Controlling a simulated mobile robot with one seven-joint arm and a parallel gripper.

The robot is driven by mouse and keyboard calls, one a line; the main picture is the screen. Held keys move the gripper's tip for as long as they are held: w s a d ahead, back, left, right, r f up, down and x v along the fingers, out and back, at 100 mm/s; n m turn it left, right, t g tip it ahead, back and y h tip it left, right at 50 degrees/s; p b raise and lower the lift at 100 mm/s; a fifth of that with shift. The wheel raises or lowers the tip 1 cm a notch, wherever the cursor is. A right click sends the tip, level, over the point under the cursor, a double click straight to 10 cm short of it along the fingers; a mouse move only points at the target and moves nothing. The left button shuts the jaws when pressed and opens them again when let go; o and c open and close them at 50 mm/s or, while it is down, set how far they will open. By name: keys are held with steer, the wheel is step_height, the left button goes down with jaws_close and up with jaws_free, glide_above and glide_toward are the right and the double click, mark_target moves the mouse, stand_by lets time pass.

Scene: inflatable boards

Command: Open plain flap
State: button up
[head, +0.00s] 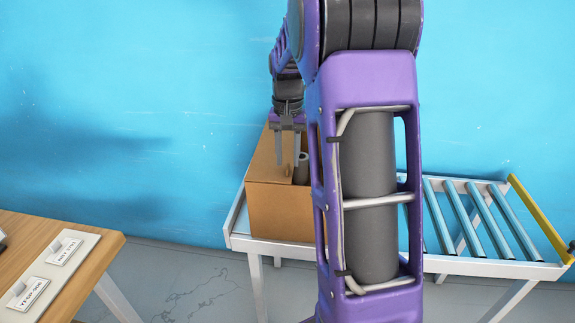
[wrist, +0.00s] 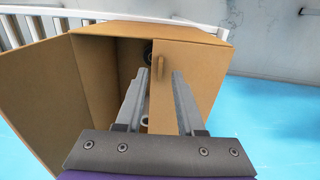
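A brown cardboard box (head: 280,210) stands on the roller conveyor, partly hidden behind my arm. In the wrist view, one flap (wrist: 38,88) is swung open at the left. The other flap (wrist: 190,68) lies closed over the right part of the box top and has a small upright tab (wrist: 160,72) near its inner edge. My gripper (head: 288,164) points down over the box top. In the wrist view my gripper (wrist: 162,72) is open and empty, with its fingers on either side of the tab in the picture; contact cannot be told.
A grey cylindrical thing (head: 303,168) shows in the box opening. The roller conveyor (head: 465,215) extends to the right, with a yellow bar (head: 540,218) at its end. A wooden table (head: 85,240) with labelled plates (head: 68,250) stands at the left. A blue wall is behind.

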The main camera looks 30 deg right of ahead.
steer(key=shift+f, duration=1)
jaws_close()
stand_by(0.8)
